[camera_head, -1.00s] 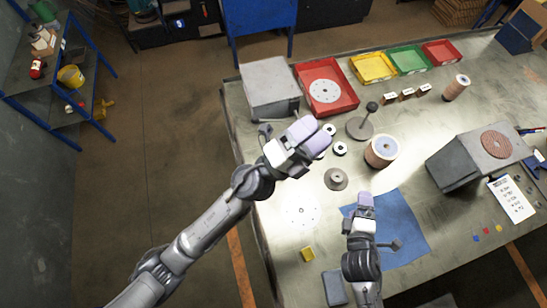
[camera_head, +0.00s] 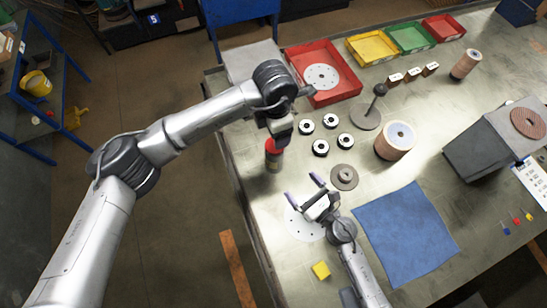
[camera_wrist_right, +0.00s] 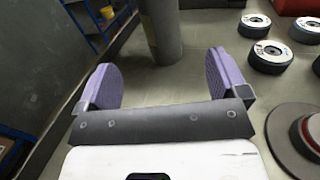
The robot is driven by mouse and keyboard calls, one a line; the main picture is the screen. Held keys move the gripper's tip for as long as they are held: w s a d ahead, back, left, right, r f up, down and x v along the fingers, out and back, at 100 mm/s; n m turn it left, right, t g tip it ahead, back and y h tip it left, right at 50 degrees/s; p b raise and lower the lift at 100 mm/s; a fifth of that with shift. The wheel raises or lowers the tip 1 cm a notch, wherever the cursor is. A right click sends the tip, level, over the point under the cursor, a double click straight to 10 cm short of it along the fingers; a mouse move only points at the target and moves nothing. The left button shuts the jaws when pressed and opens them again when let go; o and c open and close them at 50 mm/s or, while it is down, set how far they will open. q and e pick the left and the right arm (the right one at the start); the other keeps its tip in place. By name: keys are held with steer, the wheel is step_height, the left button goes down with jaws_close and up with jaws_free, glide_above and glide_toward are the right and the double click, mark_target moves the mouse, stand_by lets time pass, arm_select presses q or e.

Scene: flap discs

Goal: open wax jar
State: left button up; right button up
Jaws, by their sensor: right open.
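A dark upright cylinder with a red top (camera_head: 273,157), which may be the wax jar, stands near the table's left edge. My left gripper (camera_head: 279,132) is directly over its top and partly covers it. The left fingers are hidden, so I cannot tell whether they touch it or are shut. My right gripper (camera_head: 303,189) is open and empty, low over the table, in front of the cylinder and apart from it. In the right wrist view its two purple fingers (camera_wrist_right: 165,80) are spread wide, and a grey cylinder (camera_wrist_right: 164,30) stands beyond them.
Several small black-and-white discs (camera_head: 320,148) lie right of the red-topped cylinder. A grey disc (camera_head: 344,177) lies right of my right gripper. A wooden spool (camera_head: 395,140) stands farther right.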

mark_target(280, 162)
steer(key=x, duration=1.3)
steer(key=shift+w+a, duration=0.1)
steer(key=shift+w, duration=0.05)
steer(key=shift+c, duration=0.2)
